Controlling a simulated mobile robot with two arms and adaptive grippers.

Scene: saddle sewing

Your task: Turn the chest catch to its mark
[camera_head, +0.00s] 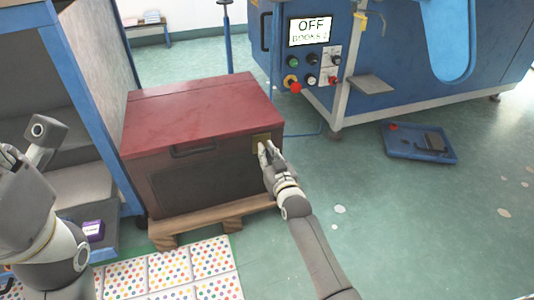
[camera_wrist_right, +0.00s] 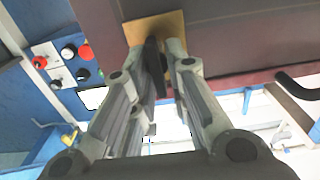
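The chest (camera_head: 205,110) has a red lid and dark front and stands on a wooden pallet. The lid is down. Its catch has a brass plate (camera_head: 262,138) at the upper right of the front. The wrist view shows the plate (camera_wrist_right: 150,28) with a dark lever (camera_wrist_right: 155,65) standing out from it. My right gripper (camera_head: 265,152) is at the catch, its fingertips close around the lever; whether they press on it is unclear. I make out no mark. My left gripper (camera_head: 28,165) is at the left edge, away from the chest, its fingers partly cut off.
A blue machine with a screen (camera_head: 310,31) reading OFF and several buttons stands behind. A blue tray (camera_head: 420,143) lies on the floor at right. A blue-framed shelf (camera_head: 95,95) stands close left of the chest. Spotted mats (camera_head: 170,270) lie in front.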

